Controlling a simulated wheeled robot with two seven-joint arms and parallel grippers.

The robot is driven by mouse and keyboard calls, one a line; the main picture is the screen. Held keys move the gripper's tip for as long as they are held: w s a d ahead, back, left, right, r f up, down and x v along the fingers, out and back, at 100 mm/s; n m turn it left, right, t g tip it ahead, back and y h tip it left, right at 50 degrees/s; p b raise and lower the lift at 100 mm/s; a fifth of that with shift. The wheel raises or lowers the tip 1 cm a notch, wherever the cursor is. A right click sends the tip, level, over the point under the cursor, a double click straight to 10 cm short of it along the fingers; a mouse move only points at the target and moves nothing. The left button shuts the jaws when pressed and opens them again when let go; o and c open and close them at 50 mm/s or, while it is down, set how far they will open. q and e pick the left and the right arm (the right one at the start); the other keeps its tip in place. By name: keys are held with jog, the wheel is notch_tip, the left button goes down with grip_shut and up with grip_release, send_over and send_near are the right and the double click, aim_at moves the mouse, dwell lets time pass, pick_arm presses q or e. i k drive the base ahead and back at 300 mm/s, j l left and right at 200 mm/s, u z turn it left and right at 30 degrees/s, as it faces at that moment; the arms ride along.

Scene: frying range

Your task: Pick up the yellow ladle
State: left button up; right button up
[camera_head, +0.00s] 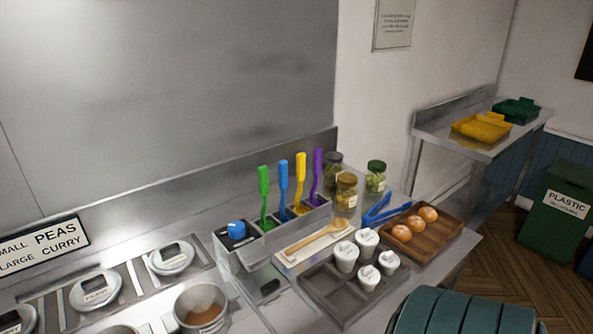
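The yellow ladle (300,184) stands upright in a metal utensil holder (237,256) on the steel counter. Its handle points up and its lower end is hidden inside the holder. A blue ladle (283,185) stands just left of it, and a green one (264,190) is further left. A purple one (317,176) stands close on its right. Neither of my grippers shows in this view.
A wooden spoon (318,239) lies in front of the holder. Glass jars (346,193) stand behind and to the right. Blue tongs (383,211), a wooden tray (437,243) of round brown items and a grey tray (328,301) with white lidded pots crowd the right side. Lidded wells (171,258) are at left.

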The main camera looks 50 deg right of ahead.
aim_at(300, 157)
jog(key=z, duration=1.7)
jog(key=l+u, duration=0.15)
jog(key=l, duration=0.35)
